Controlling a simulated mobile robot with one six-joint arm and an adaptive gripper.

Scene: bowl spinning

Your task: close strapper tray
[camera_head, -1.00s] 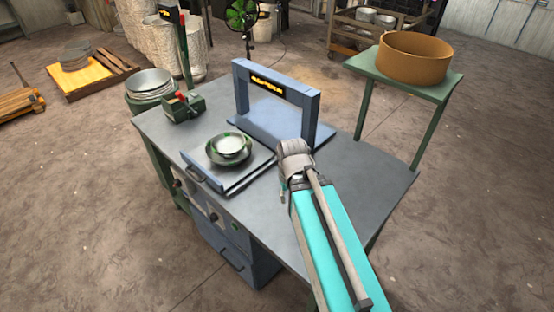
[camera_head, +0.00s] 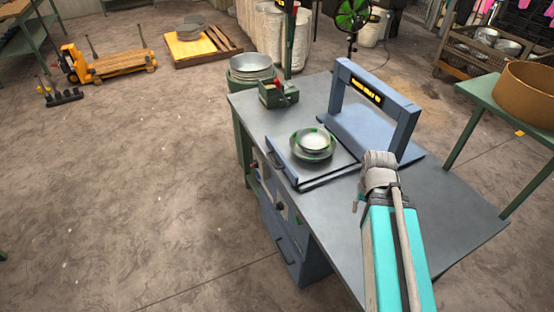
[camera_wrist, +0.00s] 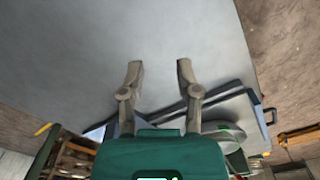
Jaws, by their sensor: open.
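The strapper is a blue-grey arch (camera_head: 343,92) with a yellow-lettered label, standing on the table. Two stacked metal bowls (camera_head: 314,142) with green marks sit on the tray. My gripper (camera_wrist: 159,67) is open and empty over the grey tabletop in the wrist view. There the tray's handle (camera_wrist: 270,116) and a bowl (camera_wrist: 223,130) show at lower right, apart from my fingers. In the head view my fingers are hidden behind my arm.
A small green box (camera_head: 278,95) with a red knob stands on the table's far left corner. Stacked bowls (camera_head: 251,70) stand behind it. A green stand with a large brown bowl (camera_head: 525,92) is at right.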

